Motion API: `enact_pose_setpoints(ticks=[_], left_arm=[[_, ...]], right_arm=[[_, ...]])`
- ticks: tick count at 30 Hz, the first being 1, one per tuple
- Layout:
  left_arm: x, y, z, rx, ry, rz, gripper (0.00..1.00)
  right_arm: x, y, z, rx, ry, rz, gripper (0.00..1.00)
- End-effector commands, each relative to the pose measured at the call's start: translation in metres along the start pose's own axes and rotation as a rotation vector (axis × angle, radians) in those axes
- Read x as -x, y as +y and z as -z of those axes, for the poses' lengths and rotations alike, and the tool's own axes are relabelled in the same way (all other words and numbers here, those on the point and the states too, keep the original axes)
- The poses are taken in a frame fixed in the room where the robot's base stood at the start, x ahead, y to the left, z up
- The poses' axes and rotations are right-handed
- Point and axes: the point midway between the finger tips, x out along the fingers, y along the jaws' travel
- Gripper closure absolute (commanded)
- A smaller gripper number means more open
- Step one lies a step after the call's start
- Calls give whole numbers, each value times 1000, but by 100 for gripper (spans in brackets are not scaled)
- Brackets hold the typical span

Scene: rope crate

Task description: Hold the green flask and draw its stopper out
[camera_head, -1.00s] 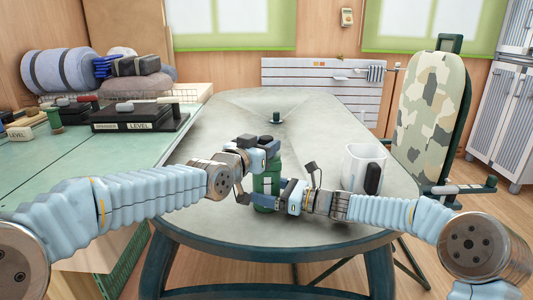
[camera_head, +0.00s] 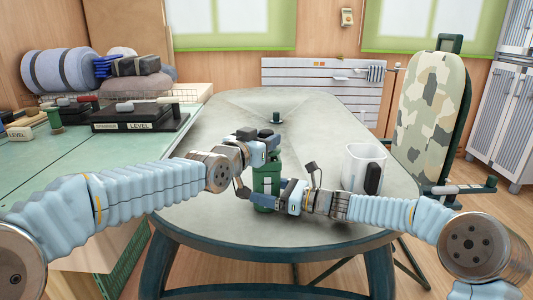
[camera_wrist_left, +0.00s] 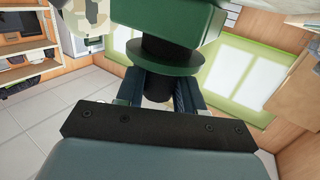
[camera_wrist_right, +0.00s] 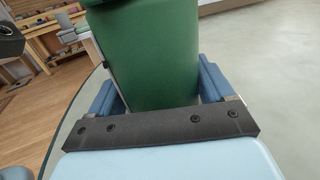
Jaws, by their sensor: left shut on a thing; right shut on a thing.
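The green flask (camera_head: 266,180) stands upright over the near part of the grey table. My right gripper (camera_head: 268,197) is shut around its lower body; the right wrist view shows the green body (camera_wrist_right: 152,60) between both fingers. My left gripper (camera_head: 263,145) is above the flask, shut on the dark stopper (camera_wrist_left: 157,85), mostly hidden in the head view. In the left wrist view, a green disc (camera_wrist_left: 165,64) lies beside the fingers, and a dark round section (camera_wrist_left: 166,46) shows between the disc and the flask body. I cannot tell whether that section is neck or plug.
A clear-white jug (camera_head: 362,166) with a dark handle stands right of my right gripper. A small dark-green fitting (camera_head: 276,118) sits farther back on the table (camera_head: 310,110). A green workbench (camera_head: 90,150) with black boxes is at left.

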Motion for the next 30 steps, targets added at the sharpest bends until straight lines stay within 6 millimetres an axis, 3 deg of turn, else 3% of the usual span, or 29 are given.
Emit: enact_pose_setpoints(ticks=[17,30], left_arm=[[0,0,5,0,2,0,100],[2,0,24,0,2,0,100]], right_arm=[[0,0,3,-2,4,1,61],[0,0,3,-2,4,1,61]])
